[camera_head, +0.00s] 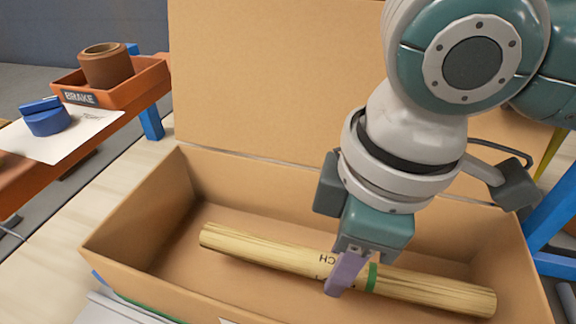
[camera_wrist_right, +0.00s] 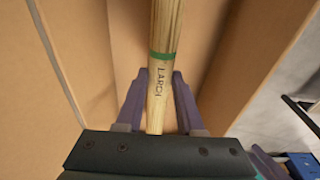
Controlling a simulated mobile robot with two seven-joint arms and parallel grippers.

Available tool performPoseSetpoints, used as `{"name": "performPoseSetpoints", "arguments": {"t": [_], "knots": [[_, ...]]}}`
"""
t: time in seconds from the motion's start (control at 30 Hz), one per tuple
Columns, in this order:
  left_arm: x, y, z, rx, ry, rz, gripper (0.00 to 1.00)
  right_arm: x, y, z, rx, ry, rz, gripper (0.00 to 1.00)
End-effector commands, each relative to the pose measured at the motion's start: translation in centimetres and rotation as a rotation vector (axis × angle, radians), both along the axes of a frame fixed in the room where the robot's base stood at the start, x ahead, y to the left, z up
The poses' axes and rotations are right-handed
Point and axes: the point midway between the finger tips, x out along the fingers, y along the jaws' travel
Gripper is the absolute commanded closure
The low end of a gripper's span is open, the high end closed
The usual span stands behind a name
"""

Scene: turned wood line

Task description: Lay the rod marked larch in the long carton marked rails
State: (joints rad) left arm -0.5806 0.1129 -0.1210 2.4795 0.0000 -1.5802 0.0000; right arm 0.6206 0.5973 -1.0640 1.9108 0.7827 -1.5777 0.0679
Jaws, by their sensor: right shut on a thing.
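The larch rod (camera_head: 260,250) is pale wood with a green band and dark lettering. In the right wrist view the rod (camera_wrist_right: 162,75) reads LARCH. My right gripper (camera_head: 345,275) is shut on the rod near its middle, beside the green band. The gripper's purple fingers (camera_wrist_right: 160,105) stand on both sides of the rod in the wrist view. The long open carton (camera_head: 130,225) surrounds the rod, which lies lengthwise within its walls. I cannot tell whether the rod touches the floor. No rails marking is readable. My left gripper is not in view.
The carton's back flap (camera_head: 270,75) stands raised behind it. At left, an orange tray marked BRAKE (camera_head: 125,90) holds a brown roll (camera_head: 105,65). A blue object (camera_head: 45,118) sits on white paper (camera_head: 75,140). A blue frame (camera_head: 555,225) stands at right.

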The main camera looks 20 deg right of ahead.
Motion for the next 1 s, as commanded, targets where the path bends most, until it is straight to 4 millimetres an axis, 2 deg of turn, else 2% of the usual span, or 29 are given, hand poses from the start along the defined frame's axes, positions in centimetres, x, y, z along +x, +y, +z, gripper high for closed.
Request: {"name": "performPoseSetpoints", "arguments": {"t": [0.1, 0.2, 0.6, 0.63, 0.87, 1.0], "knots": [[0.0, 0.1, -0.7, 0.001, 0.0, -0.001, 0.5, -0.1, 0.0, -2.3, 0.0, 0.004, 0.0, 1.0], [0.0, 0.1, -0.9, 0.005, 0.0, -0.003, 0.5, -0.1, 0.0, -3.3, 0.0, 0.002, 0.001, 1.0], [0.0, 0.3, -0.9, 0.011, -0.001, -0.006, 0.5, -0.1, 0.0, -3.8, 0.0, 0.002, 0.0, 1.0], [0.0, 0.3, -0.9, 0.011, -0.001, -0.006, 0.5, -0.1, 0.0, -3.8, 0.0, 0.002, 0.001, 0.61], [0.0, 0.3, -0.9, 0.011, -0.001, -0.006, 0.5, 0.0, 0.0, -3.7, 0.0, 0.001, 0.001, 0.35], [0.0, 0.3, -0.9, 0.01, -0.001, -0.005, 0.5, 0.0, 0.0, -3.7, 0.0, 0.001, 0.001, 0.33]]}}
